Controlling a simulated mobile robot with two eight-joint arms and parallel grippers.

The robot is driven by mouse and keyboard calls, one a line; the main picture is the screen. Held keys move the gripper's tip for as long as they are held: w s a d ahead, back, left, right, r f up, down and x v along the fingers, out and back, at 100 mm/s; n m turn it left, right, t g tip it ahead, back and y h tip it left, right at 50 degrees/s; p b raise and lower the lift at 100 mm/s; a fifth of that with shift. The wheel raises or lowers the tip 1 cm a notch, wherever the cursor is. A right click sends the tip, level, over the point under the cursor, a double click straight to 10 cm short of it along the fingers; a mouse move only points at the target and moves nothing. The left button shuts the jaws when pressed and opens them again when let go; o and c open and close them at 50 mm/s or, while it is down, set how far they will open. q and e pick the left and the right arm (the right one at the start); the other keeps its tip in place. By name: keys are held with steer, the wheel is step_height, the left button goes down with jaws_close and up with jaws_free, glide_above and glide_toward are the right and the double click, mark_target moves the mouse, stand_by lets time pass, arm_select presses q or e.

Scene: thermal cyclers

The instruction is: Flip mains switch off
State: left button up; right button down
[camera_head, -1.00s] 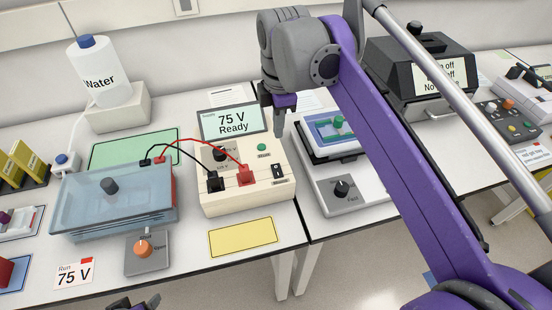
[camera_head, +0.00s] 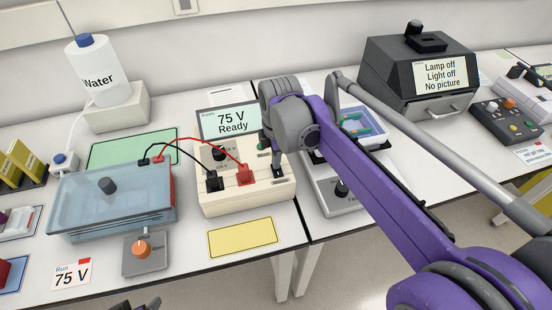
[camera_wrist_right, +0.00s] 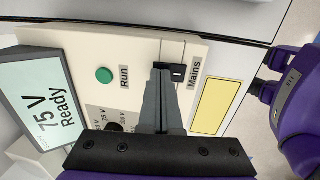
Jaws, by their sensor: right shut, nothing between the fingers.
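The power supply (camera_head: 225,200) is a cream box whose screen (camera_head: 229,122) reads "75 V Ready". Its mains switch (camera_wrist_right: 178,73) is a small black rocker beside the "Mains" label (camera_wrist_right: 194,75) in the right wrist view. In the head view my gripper covers most of the switch. My right gripper (camera_wrist_right: 163,70) is shut and empty, pointing down at the panel. Its tips are right beside the switch, overlapping its edge in the picture; I cannot tell whether they touch. Only a dark tip of my left gripper (camera_head: 140,304) shows at the bottom edge.
Red and black leads run from the supply to the gel tank (camera_head: 115,200). A green Run button (camera_wrist_right: 104,75) is near the switch. A yellow mat (camera_head: 242,238) lies in front. A white device (camera_head: 323,185) stands to the right, partly behind my arm.

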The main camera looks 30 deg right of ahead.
steer(key=shift+w+f, duration=0.1)
steer(key=shift+f, duration=0.2)
steer(key=shift+r, duration=0.1)
steer(key=shift+s+a, duration=0.15)
steer(key=shift+s, duration=0.45)
steer(key=shift+s+r, duration=0.15)
steer(key=shift+s, duration=0.15)
steer(key=shift+w, duration=0.15)
